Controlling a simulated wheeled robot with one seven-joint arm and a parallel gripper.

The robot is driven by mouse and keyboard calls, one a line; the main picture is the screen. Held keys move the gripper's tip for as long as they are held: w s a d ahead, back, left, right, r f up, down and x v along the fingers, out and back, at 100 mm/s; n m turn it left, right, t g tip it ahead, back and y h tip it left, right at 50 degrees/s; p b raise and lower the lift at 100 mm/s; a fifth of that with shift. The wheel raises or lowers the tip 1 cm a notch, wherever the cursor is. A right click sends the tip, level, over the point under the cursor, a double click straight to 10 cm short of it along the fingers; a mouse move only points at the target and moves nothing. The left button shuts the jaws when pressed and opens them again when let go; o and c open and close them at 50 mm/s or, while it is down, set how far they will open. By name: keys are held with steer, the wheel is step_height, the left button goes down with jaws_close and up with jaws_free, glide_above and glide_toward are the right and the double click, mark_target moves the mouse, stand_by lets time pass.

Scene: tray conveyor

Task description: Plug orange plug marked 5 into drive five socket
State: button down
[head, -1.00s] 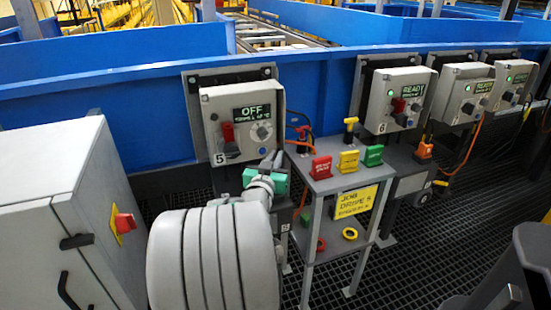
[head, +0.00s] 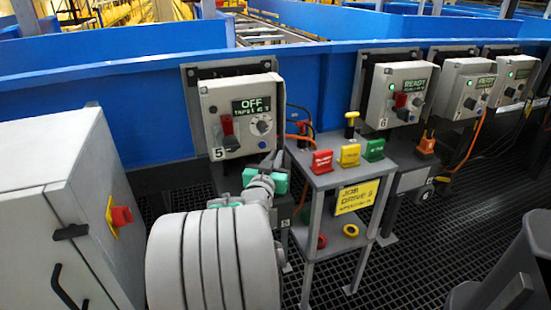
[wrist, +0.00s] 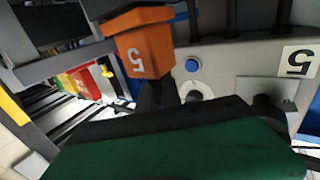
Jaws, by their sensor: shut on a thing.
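The orange plug marked 5 (wrist: 145,48) shows in the wrist view, with its number upside down and a dark stem below it. My gripper (wrist: 160,118) fills the lower part of that view; its dark green part hides where it meets the stem. It is shut on the plug, close to the grey drive five box (wrist: 235,60). In the head view the drive five box (head: 240,115) has a sign reading OFF, a red switch and a 5 label. My arm's end is just below this box and hides the plug. I cannot make out the socket opening.
A small grey stand (head: 325,178) right of the arm bears red, yellow and green tagged blocks and a yellow job sign (head: 356,197). The drive 6 box (head: 398,95) reads READY, with an orange plug (head: 425,143) below it. A grey cabinet (head: 60,215) stands at left.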

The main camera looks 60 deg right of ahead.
steer(key=shift+f, duration=0.25)
steer(key=c, duration=1.4)
jaws_free()
steer(key=shift+c, duration=0.2)
steer(key=s+a, duration=0.1)
steer(key=a, duration=0.6)
steer(key=shift+s+a, duration=0.3)
steer(key=shift+a, duration=0.05)
